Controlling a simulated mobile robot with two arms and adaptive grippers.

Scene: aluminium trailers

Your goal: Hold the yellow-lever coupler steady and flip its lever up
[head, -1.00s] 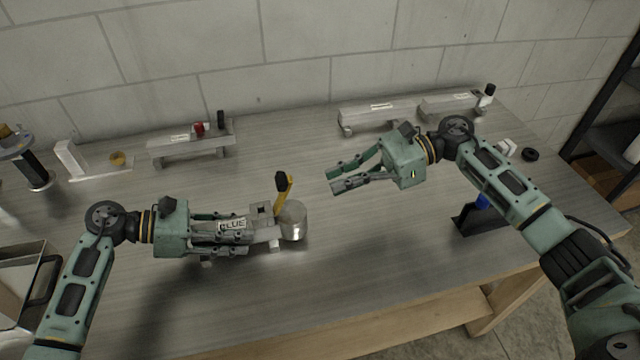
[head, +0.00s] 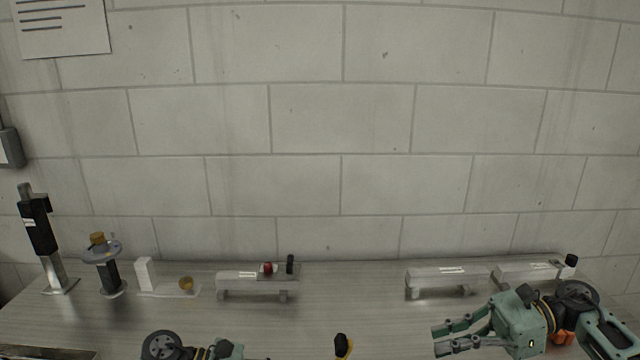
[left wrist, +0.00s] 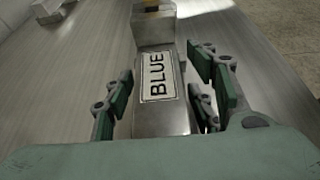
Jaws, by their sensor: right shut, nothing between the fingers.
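The coupler (left wrist: 162,118), a grey metal bar with a BLUE label, lies between the fingers of my left gripper (left wrist: 160,95) in the left wrist view. One finger is on each side; I cannot tell whether both touch it. In the head view only the black tip of the yellow lever (head: 341,344) shows at the bottom edge; the coupler body is out of frame. Only the top of my left wrist shows there. My right gripper (head: 438,340) is shut and empty, to the right of the lever and apart from it.
Along the back of the bench stand a coupler with a red knob (head: 250,283), two more grey couplers (head: 447,276) (head: 527,274), a small white stand (head: 145,275), and a round-topped post (head: 109,275). A black jack (head: 38,225) stands far left. The bench middle is clear.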

